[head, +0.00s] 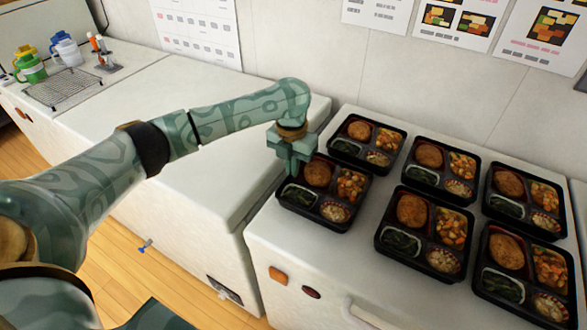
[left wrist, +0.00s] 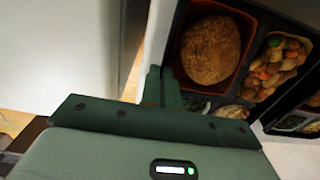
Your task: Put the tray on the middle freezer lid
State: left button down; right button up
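My left gripper (head: 291,168) points down at the left rim of the front-left tray on the right freezer. That tray (head: 335,228) is black, with a brown patty, mixed vegetables, dark greens and a pale side dish. In the left wrist view the gripper's fingers (left wrist: 162,88) are close together at the tray's wall (left wrist: 177,40), apparently pinching it. The tray appears level with its neighbours; I cannot tell whether it touches the lid. The middle freezer lid (head: 215,140) is white and bare, to the left, partly behind my left arm. My right gripper is not in view.
Several similar filled trays (head: 412,228) stand in two rows on the right freezer lid (head: 350,265). A narrow gap separates the two freezers. A wire rack (head: 70,88) and bottles (head: 66,50) stand far left. The wall is behind the freezers.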

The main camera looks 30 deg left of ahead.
pick_arm(q)
jog(key=c, duration=2.1)
grip_release()
jog(key=shift+f, duration=0.1)
jog(key=o, duration=0.5)
jog(key=shift+c, duration=0.2)
notch_tip(320, 180, up, 12)
jog(key=p, duration=0.5)
